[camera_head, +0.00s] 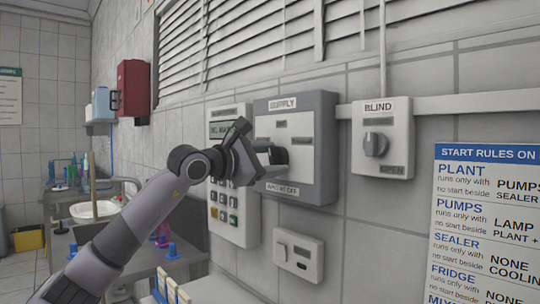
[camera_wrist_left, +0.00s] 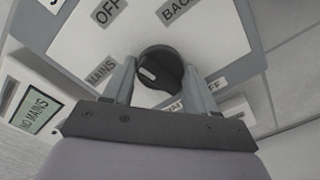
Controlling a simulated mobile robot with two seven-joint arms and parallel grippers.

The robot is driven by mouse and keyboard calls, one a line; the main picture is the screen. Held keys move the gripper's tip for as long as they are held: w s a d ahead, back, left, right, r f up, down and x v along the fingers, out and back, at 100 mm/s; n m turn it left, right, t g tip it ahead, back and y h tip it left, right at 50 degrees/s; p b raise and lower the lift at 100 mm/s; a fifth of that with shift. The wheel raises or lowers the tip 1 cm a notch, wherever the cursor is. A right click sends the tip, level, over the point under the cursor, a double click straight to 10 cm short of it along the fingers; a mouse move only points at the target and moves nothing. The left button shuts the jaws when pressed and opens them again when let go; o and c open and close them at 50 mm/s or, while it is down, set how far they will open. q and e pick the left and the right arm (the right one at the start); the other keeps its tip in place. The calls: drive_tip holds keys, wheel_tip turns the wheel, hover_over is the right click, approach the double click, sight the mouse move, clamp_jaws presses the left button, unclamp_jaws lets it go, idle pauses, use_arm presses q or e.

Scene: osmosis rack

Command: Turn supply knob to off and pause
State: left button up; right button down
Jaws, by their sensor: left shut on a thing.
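The supply panel (camera_head: 318,115) is a grey box with a white face on the tiled wall, labelled SUPPLY at the top. Its dark round knob (camera_wrist_left: 165,66) sits between the fingers of my left gripper (camera_head: 268,152), which is shut on it. In the left wrist view the knob's white mark is on its left side, towards the MAINS label (camera_wrist_left: 102,72). The OFF label (camera_wrist_left: 108,12) is up and to the left, and a label starting BAC (camera_wrist_left: 180,9) is above right. In the head view the gripper partly hides the knob. My right gripper is out of view.
A keypad panel (camera_head: 222,205) stands left of the supply box; its display (camera_wrist_left: 41,112) seems to read NO MAINS. A BLIND switch box (camera_head: 383,140) is to the right, a small switch box (camera_head: 298,255) below. A rules sign (camera_head: 485,220) hangs far right.

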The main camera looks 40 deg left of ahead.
sight(270, 160)
use_arm(q)
drive_tip(key=shift+m, duration=1.1)
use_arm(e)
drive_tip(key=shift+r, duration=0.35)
use_arm(q)
drive_tip(key=shift+p, duration=0.3)
drive_tip(key=o, duration=1.1)
drive_tip(key=shift+c, duration=0.2)
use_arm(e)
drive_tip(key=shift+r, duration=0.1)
use_arm(q)
drive_tip(key=shift+s+a+f+b, duration=0.1)
drive_tip(key=shift+s+f+b, duration=0.05)
drive_tip(key=shift+s+b, duration=0.3)
drive_tip(key=s+b, duration=0.1)
drive_tip(key=s, duration=0.1)
drive_tip(key=s+b, duration=0.1)
drive_tip(key=s, duration=0.1)
drive_tip(key=shift+s+a, duration=0.2)
drive_tip(key=shift+s, duration=0.1)
drive_tip(key=shift+s+b, duration=0.4)
drive_tip(key=shift+s, duration=0.45)
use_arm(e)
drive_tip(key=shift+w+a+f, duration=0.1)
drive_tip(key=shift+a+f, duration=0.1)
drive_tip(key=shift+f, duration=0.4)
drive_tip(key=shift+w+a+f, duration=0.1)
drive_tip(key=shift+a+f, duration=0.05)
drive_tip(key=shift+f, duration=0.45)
